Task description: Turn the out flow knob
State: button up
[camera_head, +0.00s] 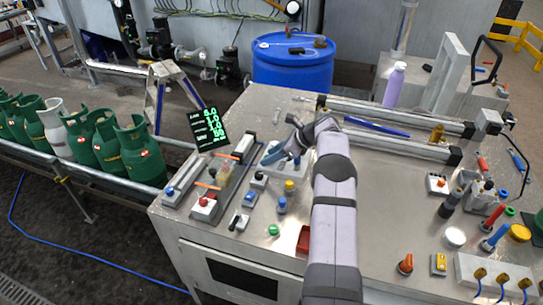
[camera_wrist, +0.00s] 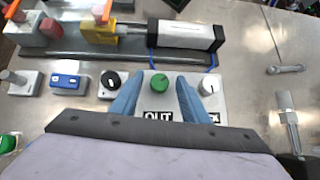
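The green out flow knob (camera_wrist: 159,82) sits on a pale plate with a partly covered "OUT" label (camera_wrist: 158,116) just below it. My gripper (camera_wrist: 159,78) is open, with one blue finger on each side of the green knob in the wrist view. Gaps show between the fingers and the knob; I cannot tell the height of the fingertips over the plate. A grey-white knob (camera_wrist: 207,86) is right of the right finger, its label mostly hidden. In the head view my gripper (camera_head: 276,155) is over the pale plate, and the green knob cannot be made out.
A black knob (camera_wrist: 110,80) stands close left of the left finger, with a blue switch box (camera_wrist: 66,82) farther left. A cylinder actuator (camera_wrist: 185,36) lies behind the knobs. A metal fitting (camera_wrist: 288,112) is at right. A lit display (camera_head: 208,128) stands at the bench's left edge.

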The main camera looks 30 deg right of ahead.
jog(key=shift+s+d+r+b, duration=0.3)
jog(key=shift+d+r+b, duration=0.05)
jog(key=shift+b, duration=0.05)
jog(key=shift+b+v, duration=1.15)
jog(key=shift+v, duration=1.95)
